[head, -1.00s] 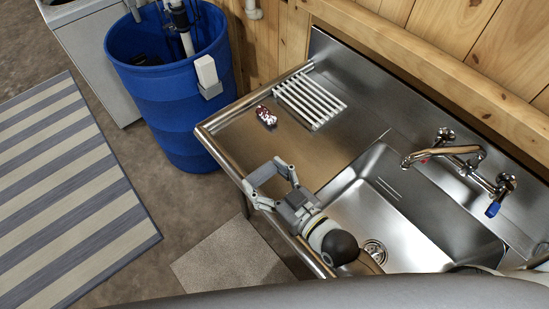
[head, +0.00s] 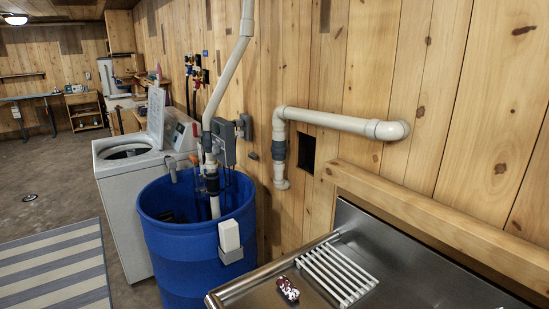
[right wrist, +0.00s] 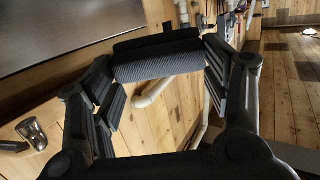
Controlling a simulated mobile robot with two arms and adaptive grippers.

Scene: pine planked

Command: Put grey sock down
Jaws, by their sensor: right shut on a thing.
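The grey sock (right wrist: 158,62), dark and ribbed, is a rolled bundle between the fingers of my right gripper (right wrist: 157,70) in the right wrist view. The fingers press on its left and right ends, so the gripper is shut on it. The sock is held in the air, with wood planks and a pale pipe behind it. Neither gripper shows in the head view, and my left gripper is in no current view.
The steel counter (head: 255,293) at the bottom holds a white rack (head: 337,273) and a small red, white and black item (head: 287,290). A blue barrel (head: 190,262) stands beside it, with an open-lidded white washer (head: 130,205) behind. A striped rug (head: 55,270) lies at left.

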